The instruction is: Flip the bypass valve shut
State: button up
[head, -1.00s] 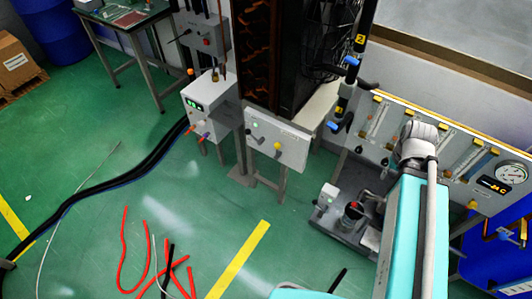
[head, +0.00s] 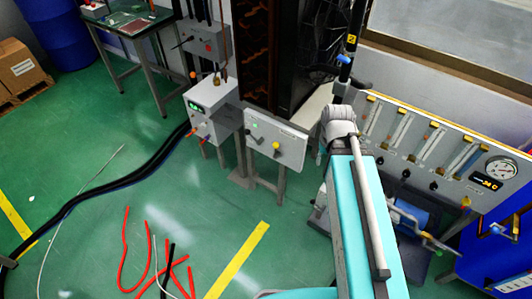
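Another blue handle (head: 497,229) shows at the right edge on the blue tank. I cannot tell which valve is the bypass valve, or its setting. My turquoise arm rises from the bottom and its pale joint covers the lower part of the black pipe, where other blue handles stood.
A panel (head: 440,150) with flow tubes, knobs and a gauge stands to the right. A blue motor (head: 412,215) sits low beside my arm. A grey box (head: 275,140) with a yellow knob is left of the arm. Red and black hoses (head: 150,255) lie on open green floor.

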aim_at(275, 145)
jog(key=u, duration=0.85)
jog(key=k, duration=1.35)
jog(key=u, duration=0.55)
jog(key=i, duration=1.55)
jog(key=z, duration=0.75)
